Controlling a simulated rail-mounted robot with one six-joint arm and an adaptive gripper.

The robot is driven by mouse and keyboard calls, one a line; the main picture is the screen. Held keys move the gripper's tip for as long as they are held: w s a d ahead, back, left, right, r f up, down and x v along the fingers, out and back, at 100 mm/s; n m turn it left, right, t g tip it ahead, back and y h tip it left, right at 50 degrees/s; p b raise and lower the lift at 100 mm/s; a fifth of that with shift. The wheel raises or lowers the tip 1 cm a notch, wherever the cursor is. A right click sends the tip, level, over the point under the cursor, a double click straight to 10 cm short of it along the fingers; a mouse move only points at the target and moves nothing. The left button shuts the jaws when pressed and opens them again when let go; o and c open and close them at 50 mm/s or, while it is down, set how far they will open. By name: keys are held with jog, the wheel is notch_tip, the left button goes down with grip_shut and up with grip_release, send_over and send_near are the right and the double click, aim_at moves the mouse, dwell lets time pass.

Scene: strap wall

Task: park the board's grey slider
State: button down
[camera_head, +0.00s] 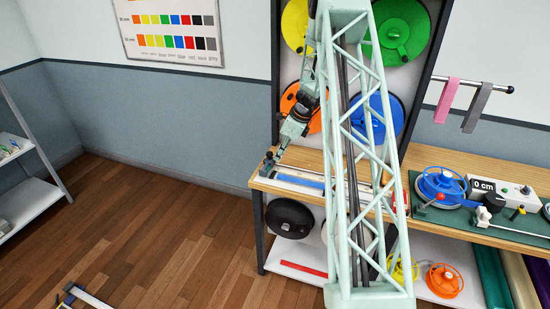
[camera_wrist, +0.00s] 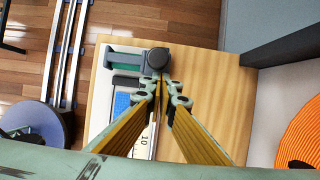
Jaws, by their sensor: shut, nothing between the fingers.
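The measuring board (camera_head: 300,180) lies on the left end of the wooden bench, with a blue strip along it. In the wrist view its white ruler edge (camera_wrist: 142,145) shows near a blue piece (camera_wrist: 121,103). A grey block (camera_wrist: 122,58), which looks like the slider, sits across the board's end with a dark round knob (camera_wrist: 158,57). It also shows small in the head view (camera_head: 268,165). My gripper (camera_wrist: 161,84) is shut and empty, its fingertips just below the knob in the picture. I cannot tell whether they touch it. My fingers hide part of the board.
A green machine base with a blue reel (camera_head: 441,185) stands on the bench at right. Coloured reels (camera_head: 400,30) hang on the panel behind my arm. A pink strap (camera_head: 449,95) and grey strap (camera_head: 476,108) hang from a rail. Bare bench top (camera_wrist: 215,110) lies right of the board.

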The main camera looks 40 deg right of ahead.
jog(key=shift+w+a, duration=0.1)
jog(key=shift+w, duration=0.05)
dwell(0.4)
jog(key=shift+s+d, duration=0.4)
jog(key=shift+s, duration=0.4)
jog(key=shift+s+d+r, duration=0.25)
jog(key=shift+s+d, duration=0.1)
jog(key=shift+s, duration=0.3)
jog(key=shift+s+d+r, duration=0.2)
jog(key=shift+s+d, duration=0.15)
jog(key=shift+s, duration=0.25)
jog(key=v, duration=0.9)
jog(key=shift+p, duration=0.3)
jog(key=s+d+f+t+y+b, duration=0.2)
jog(key=s+d+f+t+b, duration=0.1)
jog(key=s+b, duration=0.4)
jog(key=shift+s+d+f+t, duration=0.25)
jog(key=shift+s+d+t, duration=0.25)
jog(key=shift+d+t, duration=0.3)
